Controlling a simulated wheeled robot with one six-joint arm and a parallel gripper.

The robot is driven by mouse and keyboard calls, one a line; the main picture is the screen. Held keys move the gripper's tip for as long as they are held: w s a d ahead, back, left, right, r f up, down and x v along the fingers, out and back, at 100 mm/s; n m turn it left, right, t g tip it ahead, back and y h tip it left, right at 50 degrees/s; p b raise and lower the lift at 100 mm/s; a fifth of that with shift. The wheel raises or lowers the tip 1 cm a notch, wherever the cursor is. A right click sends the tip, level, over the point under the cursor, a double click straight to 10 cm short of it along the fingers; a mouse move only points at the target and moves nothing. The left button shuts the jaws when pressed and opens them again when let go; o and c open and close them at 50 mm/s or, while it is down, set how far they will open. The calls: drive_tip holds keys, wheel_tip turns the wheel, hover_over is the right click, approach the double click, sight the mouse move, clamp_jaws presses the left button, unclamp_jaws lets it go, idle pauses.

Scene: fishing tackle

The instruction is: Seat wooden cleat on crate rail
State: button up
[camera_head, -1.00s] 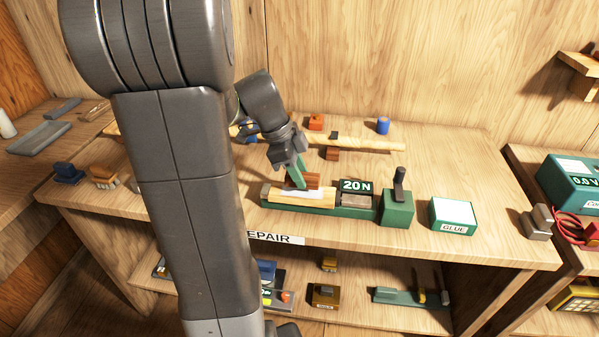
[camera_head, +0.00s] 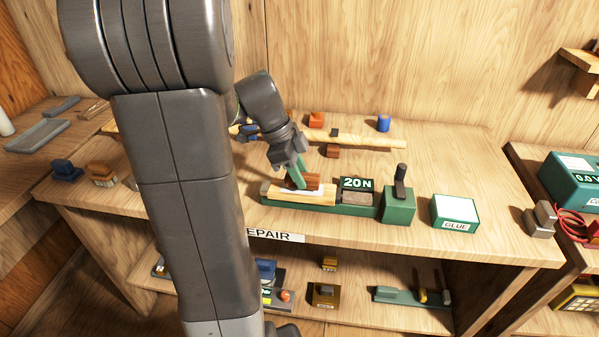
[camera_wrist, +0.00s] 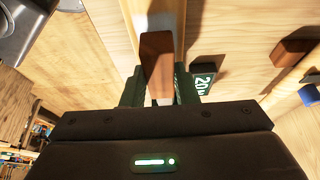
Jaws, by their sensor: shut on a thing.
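The wooden cleat is a reddish-brown block (camera_wrist: 157,62) held between the green fingers of my gripper (camera_wrist: 160,92) in the wrist view. In the head view my gripper (camera_head: 300,178) points down at the fixture, and the cleat (camera_head: 312,180) shows beside its fingers. The pale crate rail (camera_head: 300,196) lies in the green fixture (camera_head: 350,209), with a white patch (camera_head: 290,190) on it. The cleat is at the rail, just over or on the white patch; I cannot tell whether it touches. The fixture has a "20 N" display (camera_head: 356,184).
A green and white glue box (camera_head: 455,211) stands right of the fixture's upright lever (camera_head: 400,182). Behind lies a long pale rod (camera_head: 370,143) on supports, with a blue cylinder (camera_head: 383,123) beyond. Small blocks (camera_head: 103,174) sit at the left.

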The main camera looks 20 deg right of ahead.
drive_tip(key=shift+f+b, duration=0.4)
drive_tip(key=shift+f, duration=0.1)
drive_tip(key=o, duration=1.1)
drive_tip(key=shift+c, duration=0.2)
drive_tip(key=shift+r, duration=0.15)
drive_tip(key=p+v, duration=0.1)
drive_tip(key=v, duration=1.2)
drive_tip(key=shift+r, duration=0.3)
drive_tip(key=shift+w, duration=0.1)
drive_tip(key=b+x, duration=0.1)
drive_tip(key=x, duration=1.3)
drive_tip(key=shift+a, duration=0.1)
drive_tip(key=shift+r+p, duration=0.5)
drive_tip(key=shift+r, duration=0.05)
drive_tip(key=shift+f, duration=0.15)
